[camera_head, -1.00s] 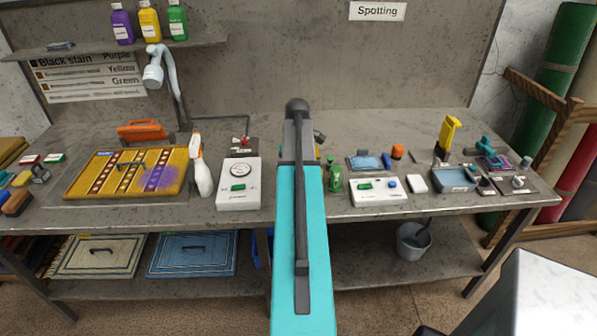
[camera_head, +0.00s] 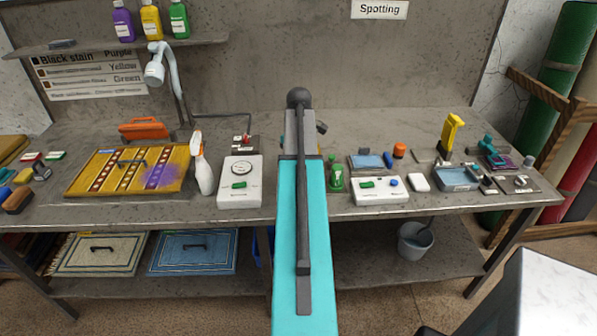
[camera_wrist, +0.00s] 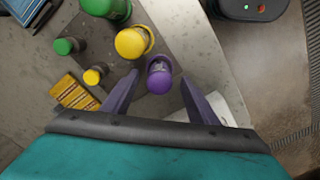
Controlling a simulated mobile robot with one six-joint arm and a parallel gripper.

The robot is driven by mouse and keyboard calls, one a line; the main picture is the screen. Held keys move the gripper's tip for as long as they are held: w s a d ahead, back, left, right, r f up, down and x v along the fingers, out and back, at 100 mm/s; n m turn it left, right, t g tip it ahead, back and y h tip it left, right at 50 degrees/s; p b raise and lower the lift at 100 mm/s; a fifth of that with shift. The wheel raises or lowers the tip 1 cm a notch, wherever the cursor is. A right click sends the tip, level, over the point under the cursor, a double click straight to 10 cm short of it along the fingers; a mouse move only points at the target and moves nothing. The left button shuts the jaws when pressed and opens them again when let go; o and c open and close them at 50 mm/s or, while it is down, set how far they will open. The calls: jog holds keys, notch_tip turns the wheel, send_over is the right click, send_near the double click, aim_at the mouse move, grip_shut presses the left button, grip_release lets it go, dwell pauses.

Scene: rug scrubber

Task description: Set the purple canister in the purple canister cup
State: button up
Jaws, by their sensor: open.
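A purple canister (camera_wrist: 160,75) shows in the wrist view between the two fingertips of my gripper (camera_wrist: 160,79). My gripper is open, with one purple-grey finger on each side of the canister. I cannot tell how far the fingertips are from it in depth, and no grip on it shows. My gripper is out of sight in the head view, where my turquoise arm link fills the middle. I cannot make out the purple canister cup for certain in either view.
In the wrist view, a yellow canister (camera_wrist: 132,42) and a green one (camera_wrist: 105,7) stand beside the purple one. Smaller green (camera_wrist: 66,46) and yellow (camera_wrist: 93,76) tops are to the left. The head view shows a crowded workbench (camera_head: 235,212) and a shelf with a purple bottle (camera_head: 124,22).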

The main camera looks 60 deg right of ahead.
notch_tip(320, 180, up, 11)
jog(key=b, duration=0.2)
dwell(0.6)
dwell(0.5)
dwell(0.4)
